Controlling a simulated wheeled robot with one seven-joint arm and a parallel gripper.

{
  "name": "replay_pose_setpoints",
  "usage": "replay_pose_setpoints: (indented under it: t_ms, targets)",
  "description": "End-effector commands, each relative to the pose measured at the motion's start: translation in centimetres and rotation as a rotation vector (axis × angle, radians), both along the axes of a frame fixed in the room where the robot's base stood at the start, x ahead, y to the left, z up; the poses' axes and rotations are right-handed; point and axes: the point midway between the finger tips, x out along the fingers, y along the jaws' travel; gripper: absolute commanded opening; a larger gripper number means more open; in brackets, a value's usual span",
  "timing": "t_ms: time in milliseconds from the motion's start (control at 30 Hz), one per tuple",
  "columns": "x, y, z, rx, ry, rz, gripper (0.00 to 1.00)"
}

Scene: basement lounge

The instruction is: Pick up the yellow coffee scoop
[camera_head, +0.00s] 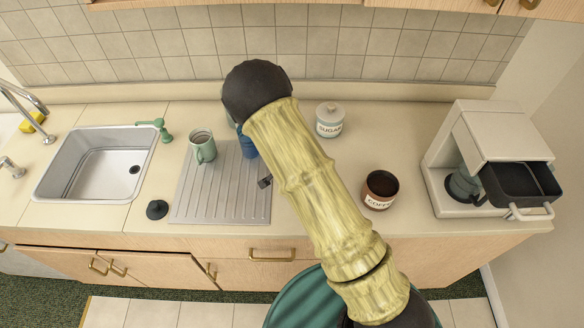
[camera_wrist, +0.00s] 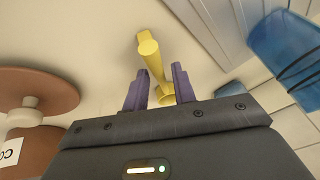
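The yellow coffee scoop (camera_wrist: 152,62) lies on the pale countertop in the wrist view. My gripper (camera_wrist: 160,80) has its two purple fingers apart, one on each side of the scoop's near part. The fingers look open, with small gaps beside the scoop; whether either touches it I cannot tell. In the head view my arm hides the scoop and most of the gripper; only a small dark bit of the gripper (camera_head: 265,182) shows beside the arm.
A brown coffee canister (camera_head: 380,192) stands right of my arm, a sugar jar (camera_head: 330,121) behind. A green mug (camera_head: 202,147) and a blue cup (camera_head: 248,148) stand on the ridged drainboard (camera_head: 205,205). The coffee machine (camera_head: 490,150) is far right, the sink (camera_head: 95,165) left.

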Motion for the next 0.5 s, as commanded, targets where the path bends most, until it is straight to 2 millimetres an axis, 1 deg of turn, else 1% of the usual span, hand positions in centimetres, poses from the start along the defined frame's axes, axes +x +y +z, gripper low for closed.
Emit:
replay_pose_setpoints:
  t_ms: [33,67,100,133,500]
  targets:
    - [0.00,0.00,0.01,0.000,0.000,0.000,0.16]
    - [0.00,0.00,0.01,0.000,0.000,0.000,0.10]
    - [0.00,0.00,0.01,0.000,0.000,0.000,0.02]
    - [0.00,0.00,0.01,0.000,0.000,0.000,0.00]
    - [0.01,0.01,0.07,0.000,0.000,0.000,0.00]
